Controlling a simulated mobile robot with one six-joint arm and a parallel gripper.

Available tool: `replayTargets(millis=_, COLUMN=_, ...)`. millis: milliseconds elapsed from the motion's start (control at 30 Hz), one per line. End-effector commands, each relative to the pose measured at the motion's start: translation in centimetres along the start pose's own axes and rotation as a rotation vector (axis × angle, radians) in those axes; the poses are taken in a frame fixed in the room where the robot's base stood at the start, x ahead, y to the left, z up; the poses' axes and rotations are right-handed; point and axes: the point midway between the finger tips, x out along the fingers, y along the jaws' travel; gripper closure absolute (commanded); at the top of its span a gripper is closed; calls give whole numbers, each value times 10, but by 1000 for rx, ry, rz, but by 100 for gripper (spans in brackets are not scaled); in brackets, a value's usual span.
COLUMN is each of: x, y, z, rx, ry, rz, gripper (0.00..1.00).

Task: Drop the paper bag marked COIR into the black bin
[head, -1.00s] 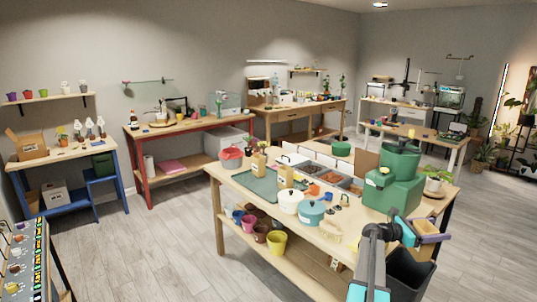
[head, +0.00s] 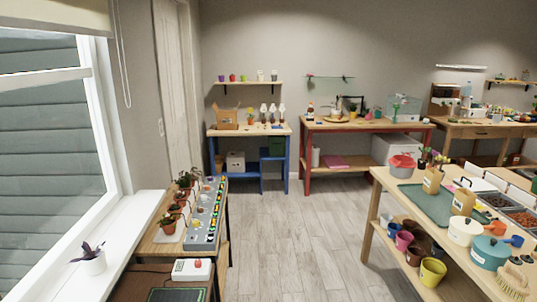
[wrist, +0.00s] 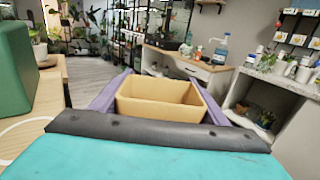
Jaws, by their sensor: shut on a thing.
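My gripper (wrist: 160,84) shows in the wrist view, its purple fingers shut on the two sides of a tan open-topped paper bag (wrist: 160,106). No marking on this bag is visible, so I cannot read whether it says COIR. My gripper is outside the head view. Two other tan bags stand by the green mat on the wooden worktable in the head view, one farther back (head: 432,180) and one nearer (head: 463,202); their labels are too small to read. The black bin is in neither current view.
The worktable (head: 384,182) at right also holds a white pot (head: 464,232) and a teal pot (head: 489,253). A bench with a control panel (head: 207,212) stands at left. Bare floor (head: 290,235) lies between them. A green machine (wrist: 14,72) is at the wrist view's left.

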Motion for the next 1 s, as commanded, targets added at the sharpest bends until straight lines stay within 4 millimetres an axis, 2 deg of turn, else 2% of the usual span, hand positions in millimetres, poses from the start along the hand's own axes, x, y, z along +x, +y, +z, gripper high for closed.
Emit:
replayTargets(millis=100, x=0, y=0, z=-13, rx=0, ry=0, rz=0, gripper=66)
replayTargets(millis=300, x=0, y=0, z=-23, rx=0, ry=-1, rz=-1, gripper=66)
replayTargets(millis=700, x=1, y=-1, z=-25, rx=0, ry=-1, rz=-1, gripper=66)
replayTargets(millis=733, x=1, y=-1, z=-25, rx=0, ry=-1, rz=-1, gripper=27)
replayTargets(millis=833, x=1, y=-1, z=-25, rx=0, ry=-1, rz=-1, gripper=10)
replayTargets(millis=1000, x=1, y=-1, z=-25, rx=0, ry=-1, rz=-2, gripper=10)
